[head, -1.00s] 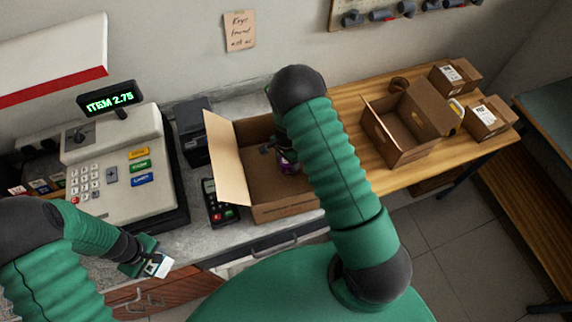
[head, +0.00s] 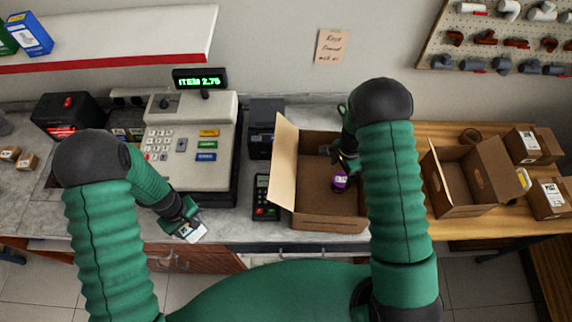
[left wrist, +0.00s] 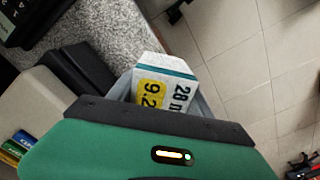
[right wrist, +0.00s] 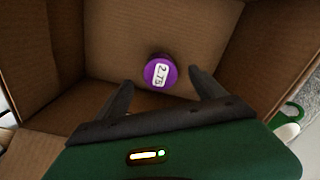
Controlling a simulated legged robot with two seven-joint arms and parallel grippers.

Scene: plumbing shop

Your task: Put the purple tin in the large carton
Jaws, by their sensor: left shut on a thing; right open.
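The purple tin (head: 339,182) with a white 2.75 label sits inside the large carton (head: 327,223), on its floor. In the right wrist view the tin (right wrist: 159,72) lies just beyond and between my right fingertips, apart from them. My right gripper (right wrist: 161,84) is open and empty inside the carton (right wrist: 190,20). My right arm hides part of the carton's right side in the head view.
A cash register (head: 190,150) and a card terminal (head: 265,197) stand left of the carton. A smaller open carton (head: 462,185) and closed parcels (head: 532,146) are on the wooden table at right. A shelf (head: 110,40) overhangs at upper left.

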